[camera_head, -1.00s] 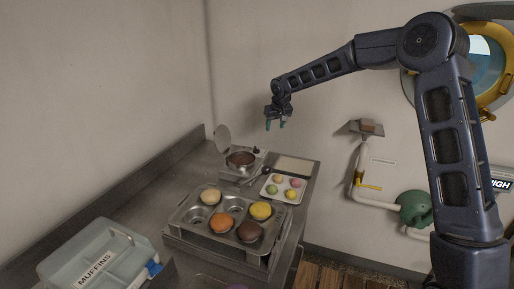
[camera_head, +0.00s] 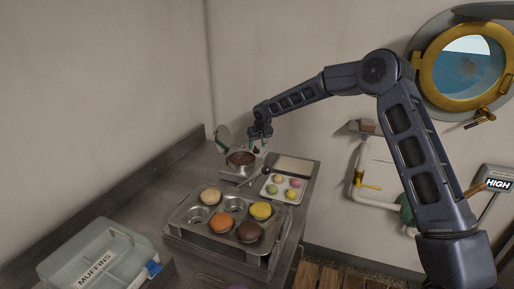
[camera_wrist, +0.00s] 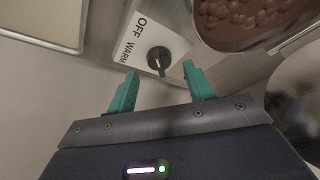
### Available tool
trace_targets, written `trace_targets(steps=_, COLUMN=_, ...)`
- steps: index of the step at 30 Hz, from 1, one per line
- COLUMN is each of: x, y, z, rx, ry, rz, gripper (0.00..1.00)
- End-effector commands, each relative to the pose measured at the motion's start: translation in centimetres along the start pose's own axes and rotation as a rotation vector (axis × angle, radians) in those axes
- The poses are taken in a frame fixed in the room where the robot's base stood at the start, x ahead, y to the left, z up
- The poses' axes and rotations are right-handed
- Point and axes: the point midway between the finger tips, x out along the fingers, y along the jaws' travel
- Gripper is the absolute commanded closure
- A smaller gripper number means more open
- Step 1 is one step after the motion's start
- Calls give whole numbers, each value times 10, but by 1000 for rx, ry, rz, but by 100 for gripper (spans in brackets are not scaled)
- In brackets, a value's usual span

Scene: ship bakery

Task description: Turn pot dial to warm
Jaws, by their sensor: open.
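The pot (camera_head: 240,159) with brown contents stands at the back of the counter, its round lid (camera_head: 222,138) raised. In the wrist view its brown contents (camera_wrist: 240,18) show at the upper right. The black pot dial (camera_wrist: 158,57) sits on a white label plate (camera_wrist: 140,36) reading OFF and WARM; its narrow end points down in the picture, and I cannot tell its exact setting. My gripper (camera_wrist: 159,85) is open, with teal fingers on either side below the dial and nothing between them. In the head view my gripper (camera_head: 258,149) hangs beside the pot.
A small tray of colored balls (camera_head: 271,196), a pale board (camera_head: 296,168) and a muffin tin (camera_head: 187,221) are close by. A MUFFINS box (camera_head: 70,245) stands at the front left.

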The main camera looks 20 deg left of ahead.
Motion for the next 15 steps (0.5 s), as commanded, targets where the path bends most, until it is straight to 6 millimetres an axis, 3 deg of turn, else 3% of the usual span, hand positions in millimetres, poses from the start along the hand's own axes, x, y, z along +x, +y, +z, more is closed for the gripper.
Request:
trace_targets(steps=6, x=18, y=0, z=0, rx=1, ry=1, rz=-1, gripper=48)
trace_targets(steps=15, x=21, y=0, z=0, rx=1, ry=0, rz=0, gripper=48)
